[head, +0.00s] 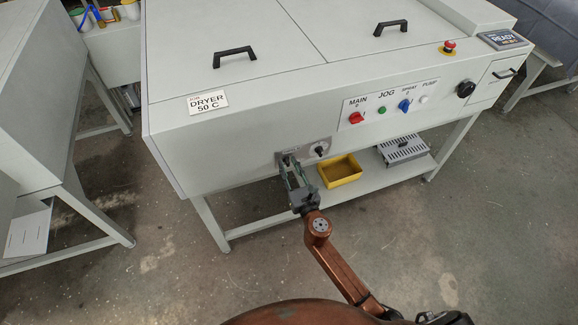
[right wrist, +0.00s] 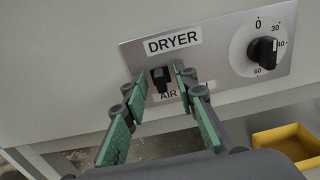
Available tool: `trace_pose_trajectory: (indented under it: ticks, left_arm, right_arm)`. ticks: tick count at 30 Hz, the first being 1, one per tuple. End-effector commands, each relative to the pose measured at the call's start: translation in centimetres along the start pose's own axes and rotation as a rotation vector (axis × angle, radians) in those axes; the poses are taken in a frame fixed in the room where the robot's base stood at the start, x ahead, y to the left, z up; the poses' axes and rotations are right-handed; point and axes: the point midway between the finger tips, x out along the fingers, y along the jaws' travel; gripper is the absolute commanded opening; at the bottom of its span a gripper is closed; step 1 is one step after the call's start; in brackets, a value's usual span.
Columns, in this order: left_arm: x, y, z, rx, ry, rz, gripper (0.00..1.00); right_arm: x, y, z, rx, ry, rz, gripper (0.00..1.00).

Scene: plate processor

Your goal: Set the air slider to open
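The air slider (right wrist: 160,82) is a small black knob on the grey metal plate (right wrist: 222,62) marked DRYER, with a partly covered AIR label below it. My right gripper (right wrist: 160,79) is open, with its two green-padded fingers on either side of the slider and space between them. I cannot tell whether a fingertip touches the plate. In the head view, my right gripper (head: 289,163) reaches the left part of the plate (head: 304,151) on the machine's front and hides the slider. My left gripper is not in view.
A black timer dial (right wrist: 262,50) sits right of the slider. A yellow bin (head: 340,170) and a grey slotted box (head: 403,150) stand on the shelf below. The main panel (head: 392,103) with its switches is farther right. Open floor lies in front.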

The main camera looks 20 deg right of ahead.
Motion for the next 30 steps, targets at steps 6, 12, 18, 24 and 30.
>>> trace_pose_trajectory:
  ticks: [6,12,18,24,30]
  left_arm:
    - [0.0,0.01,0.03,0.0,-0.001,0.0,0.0]
    - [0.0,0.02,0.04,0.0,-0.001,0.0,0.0]
    - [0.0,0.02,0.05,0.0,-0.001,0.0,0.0]
    - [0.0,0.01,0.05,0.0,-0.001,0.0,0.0]
    - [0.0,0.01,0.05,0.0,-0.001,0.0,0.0]
  right_arm:
    - [-0.03,0.0,-0.02,0.001,0.0,0.0,0.17]
    - [-0.04,0.0,-0.03,0.001,0.001,0.0,0.03]
    - [-0.05,0.0,-0.04,0.001,0.001,0.0,0.0]
    - [-0.05,0.0,-0.05,0.001,0.001,0.0,0.0]
    - [-0.05,0.01,-0.06,0.001,0.001,0.0,0.0]
